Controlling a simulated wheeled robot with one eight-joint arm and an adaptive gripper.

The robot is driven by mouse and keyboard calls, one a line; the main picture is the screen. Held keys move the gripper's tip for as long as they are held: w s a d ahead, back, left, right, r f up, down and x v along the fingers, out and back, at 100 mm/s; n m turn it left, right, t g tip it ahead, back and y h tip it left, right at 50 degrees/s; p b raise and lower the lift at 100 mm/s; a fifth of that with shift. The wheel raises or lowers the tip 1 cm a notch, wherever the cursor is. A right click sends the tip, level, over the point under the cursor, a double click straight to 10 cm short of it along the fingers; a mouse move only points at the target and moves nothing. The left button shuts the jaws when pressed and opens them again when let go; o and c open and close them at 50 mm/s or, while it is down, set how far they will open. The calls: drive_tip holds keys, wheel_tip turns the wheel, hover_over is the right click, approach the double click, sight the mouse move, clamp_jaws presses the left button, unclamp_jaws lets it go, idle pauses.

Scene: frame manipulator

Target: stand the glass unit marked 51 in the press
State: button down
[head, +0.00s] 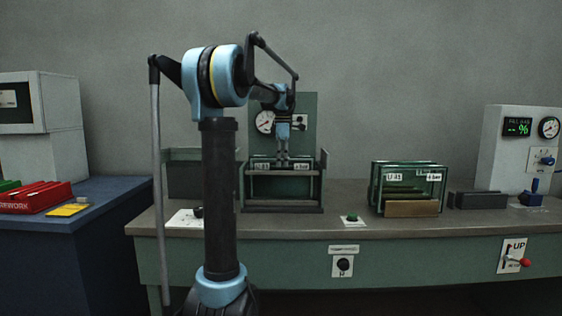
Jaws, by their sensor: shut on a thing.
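My gripper (282,163) is in the middle of the head view, pointing down and shut on the top edge of a glass unit (262,163). The unit is upright, dark-edged, with small white labels along its top; the number on them is too small to read surely. It is within the frame of the press (283,209), which has a green back panel with a gauge. I cannot tell whether its lower edge rests on the press bed.
The press and rack stand on a grey-green bench (460,225). A green button (352,219) lies between them. Dark blocks (480,200) and a grey control box (505,150) are at the right. A blue bench (110,195) with red trays (40,199) is at the left.

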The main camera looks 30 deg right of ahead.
drive_tip(key=shift+f, duration=0.3)
idle(0.7)
drive_tip(key=c, duration=1.4)
unclamp_jaws()
wheel_tip(320, 180, up, 12)
drive_tip(key=shift+f, duration=0.1)
